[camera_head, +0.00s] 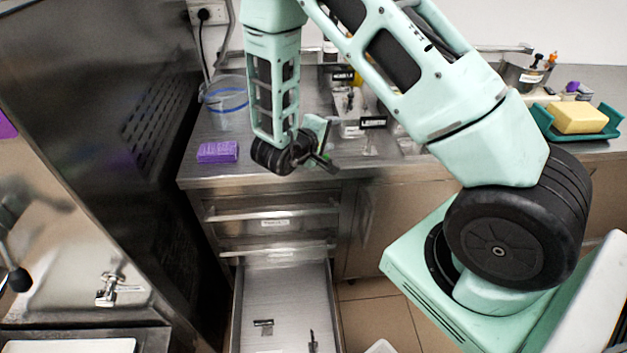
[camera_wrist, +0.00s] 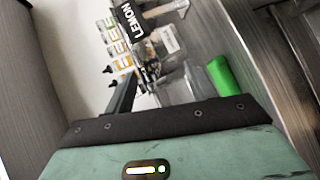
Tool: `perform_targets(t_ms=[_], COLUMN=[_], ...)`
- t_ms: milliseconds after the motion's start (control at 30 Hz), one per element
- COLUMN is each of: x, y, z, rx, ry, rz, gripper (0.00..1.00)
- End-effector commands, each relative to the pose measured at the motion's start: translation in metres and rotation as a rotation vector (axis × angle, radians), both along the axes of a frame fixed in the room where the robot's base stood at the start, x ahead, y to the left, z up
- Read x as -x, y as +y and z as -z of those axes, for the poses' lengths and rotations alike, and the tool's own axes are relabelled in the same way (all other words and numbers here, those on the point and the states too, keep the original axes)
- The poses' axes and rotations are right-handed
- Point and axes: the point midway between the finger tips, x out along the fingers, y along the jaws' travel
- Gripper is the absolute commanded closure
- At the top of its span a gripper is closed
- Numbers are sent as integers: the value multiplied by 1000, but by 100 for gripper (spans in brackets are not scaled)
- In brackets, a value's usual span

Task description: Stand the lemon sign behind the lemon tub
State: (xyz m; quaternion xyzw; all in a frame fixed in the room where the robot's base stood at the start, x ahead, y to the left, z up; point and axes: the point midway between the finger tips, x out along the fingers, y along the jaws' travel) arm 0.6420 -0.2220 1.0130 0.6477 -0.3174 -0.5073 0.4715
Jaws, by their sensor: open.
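My gripper (camera_head: 322,160) is open over the front part of the steel counter, and I see nothing held in it. In the wrist view, a black sign reading LEMON (camera_wrist: 131,20) stands ahead of the gripper, apart from it. In the head view, a small black sign with white letters (camera_head: 373,122) stands to the right of the gripper; its text is too small to read surely. Clear containers (camera_wrist: 165,42) are close beside the LEMON sign in the wrist view. I cannot tell which one is the lemon tub. My arm hides part of the counter.
A purple sponge (camera_head: 217,152) and a clear bucket with a blue band (camera_head: 227,100) are on the left of the counter (camera_head: 196,177). A green tray (camera_head: 611,123) with a yellow block (camera_head: 578,117) is at the right. An open drawer (camera_head: 284,290) juts out below. A dark machine stands at left.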

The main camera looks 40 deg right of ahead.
Motion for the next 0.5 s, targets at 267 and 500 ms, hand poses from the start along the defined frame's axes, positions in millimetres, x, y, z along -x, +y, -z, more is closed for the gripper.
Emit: perform_targets(t_ms=[267, 500], x=[-35, 88], y=[202, 329], z=[-41, -99], rx=[-860, -1314], ry=[-211, 141], rz=[-388, -521], gripper=[44, 44])
